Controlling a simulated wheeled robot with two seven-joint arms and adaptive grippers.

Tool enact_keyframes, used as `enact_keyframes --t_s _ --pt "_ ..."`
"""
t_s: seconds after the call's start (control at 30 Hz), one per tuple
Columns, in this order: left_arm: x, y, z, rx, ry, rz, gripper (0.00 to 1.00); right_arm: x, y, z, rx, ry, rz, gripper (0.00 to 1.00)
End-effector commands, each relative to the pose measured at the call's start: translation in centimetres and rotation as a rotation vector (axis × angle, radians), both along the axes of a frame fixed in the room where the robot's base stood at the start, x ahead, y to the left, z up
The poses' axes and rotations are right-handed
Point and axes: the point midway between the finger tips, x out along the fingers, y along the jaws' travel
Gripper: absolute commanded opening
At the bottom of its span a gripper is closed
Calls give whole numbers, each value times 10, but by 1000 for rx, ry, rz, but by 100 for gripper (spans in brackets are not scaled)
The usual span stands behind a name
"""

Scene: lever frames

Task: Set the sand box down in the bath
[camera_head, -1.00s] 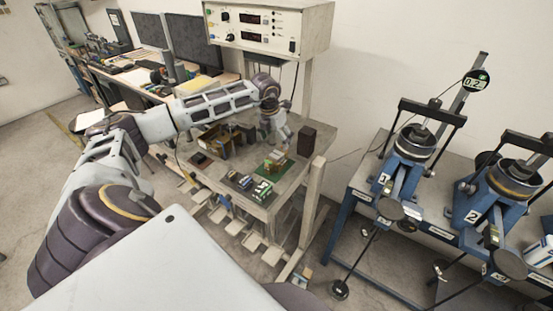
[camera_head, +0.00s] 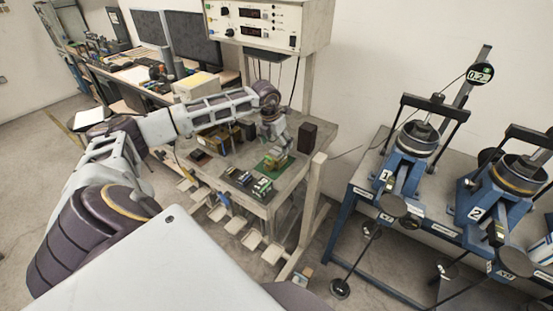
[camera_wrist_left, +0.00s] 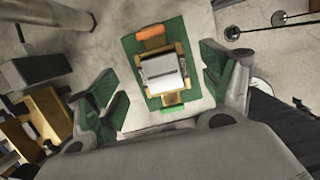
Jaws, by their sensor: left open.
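My left gripper (camera_head: 277,147) is over the green mat (camera_head: 261,164) on the small table. In the left wrist view, its green-padded fingers (camera_wrist_left: 162,86) stand wide apart on either side of a brass-coloured box with a pale grey block on top (camera_wrist_left: 162,72), apparently the sand box. The box rests on the green mat (camera_wrist_left: 132,46), with an orange piece (camera_wrist_left: 150,44) at one end. The fingers do not appear to touch it. An ochre open frame (camera_head: 247,131), possibly the bath, stands left of the mat. My right gripper is not in view.
A dark upright block (camera_head: 307,138) stands right of the mat. Small parts (camera_head: 262,188) lie at the table's front edge. A table post (camera_head: 313,183) rises at the front right. A white instrument (camera_head: 268,22) overhangs the back. Blue lever machines (camera_head: 405,165) stand at right.

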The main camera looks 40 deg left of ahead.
Motion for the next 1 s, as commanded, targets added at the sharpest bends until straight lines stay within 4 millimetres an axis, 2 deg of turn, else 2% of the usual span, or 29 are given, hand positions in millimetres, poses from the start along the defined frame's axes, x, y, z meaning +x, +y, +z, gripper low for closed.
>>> enact_keyframes --t_s 0.7,1.0 --pt "0 0 -55 0 0 0 80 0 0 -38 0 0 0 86" --pt "0 0 -68 0 0 0 80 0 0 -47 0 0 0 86"
